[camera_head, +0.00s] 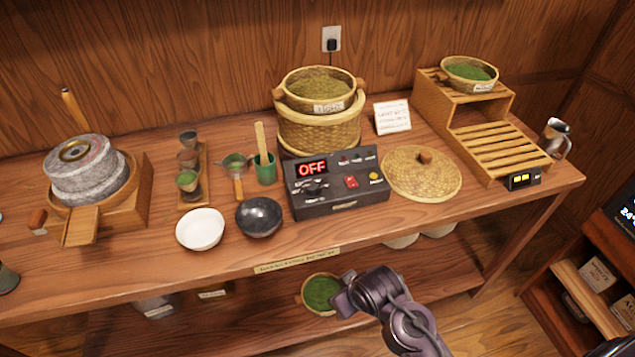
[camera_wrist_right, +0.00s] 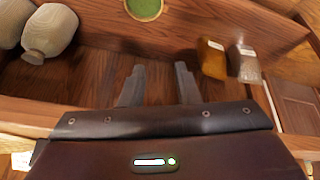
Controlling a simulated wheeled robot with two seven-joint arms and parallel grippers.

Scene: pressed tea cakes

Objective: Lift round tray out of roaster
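The round tray (camera_head: 340,105) is a woven basket tray with side handles and a paper label, filled with green tea. It sits in the top of the wicker roaster (camera_head: 318,135), whose control box (camera_head: 335,200) reads OFF. My right gripper (camera_head: 343,298) is low in front of the table's front edge, well below and apart from the tray. In the right wrist view its two fingers (camera_wrist_right: 158,85) are spread with nothing between them. My left gripper is in neither view.
The roaster's woven lid (camera_head: 420,180) lies on the table to the right. A slatted wooden rack (camera_head: 500,140) holds another tea basket (camera_head: 444,74). White (camera_head: 200,230) and dark (camera_head: 258,218) bowls stand to the left. A tea bowl (camera_head: 306,287) is beside my right gripper, below the tabletop.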

